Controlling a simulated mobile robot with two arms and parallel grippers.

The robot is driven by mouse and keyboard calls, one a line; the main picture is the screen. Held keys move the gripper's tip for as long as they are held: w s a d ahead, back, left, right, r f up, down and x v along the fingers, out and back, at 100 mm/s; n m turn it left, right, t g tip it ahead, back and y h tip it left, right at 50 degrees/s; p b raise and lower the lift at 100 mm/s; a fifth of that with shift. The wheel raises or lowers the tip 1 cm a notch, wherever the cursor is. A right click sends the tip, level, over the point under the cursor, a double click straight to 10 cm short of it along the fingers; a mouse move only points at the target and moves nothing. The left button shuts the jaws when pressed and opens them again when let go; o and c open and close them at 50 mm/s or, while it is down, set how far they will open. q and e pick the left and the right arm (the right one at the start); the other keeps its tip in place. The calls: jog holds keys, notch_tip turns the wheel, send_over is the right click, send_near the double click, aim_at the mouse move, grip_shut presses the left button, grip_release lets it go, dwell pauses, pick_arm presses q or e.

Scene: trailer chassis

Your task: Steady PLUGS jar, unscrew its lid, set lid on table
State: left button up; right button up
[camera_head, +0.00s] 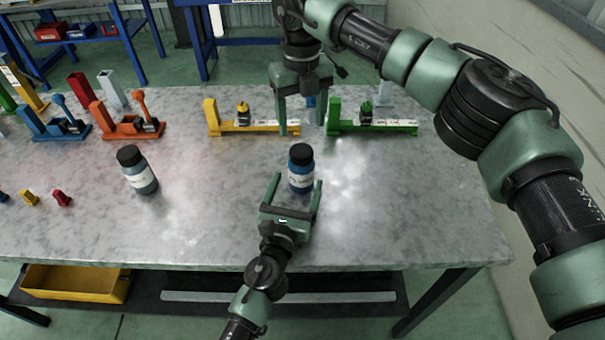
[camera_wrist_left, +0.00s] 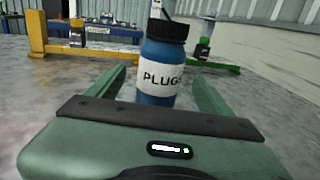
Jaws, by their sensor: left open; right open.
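The PLUGS jar (camera_head: 301,176) is blue with a white label and stands upright on the grey table (camera_head: 225,225). Its black lid (camera_head: 301,153) is on. My left gripper (camera_head: 296,183) is open, low at the table, with its fingers pointing at the jar's near side. In the left wrist view the jar (camera_wrist_left: 160,73) shows between the two open fingers, its label reading PLUGS. My right gripper (camera_head: 301,130) is open and points down, above and behind the jar in the head view, apart from the lid.
Behind are a yellow fixture (camera_head: 212,118) and a green fixture (camera_head: 335,118). Orange (camera_head: 130,128) and blue (camera_head: 55,128) clamps stand back left. Table is clear to the right of the PLUGS jar.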

aim_at(298, 179)
pick_arm(q)
jog(key=x, duration=0.4)
jog(key=shift+w+d+r, duration=0.1)
jog(key=shift+w+r, duration=0.1)
jog(key=shift+w, duration=0.1)
jog(key=shift+w+d+f, duration=0.1)
jog(key=shift+w+d, duration=0.05)
jog(key=shift+w, duration=0.45)
grip_shut()
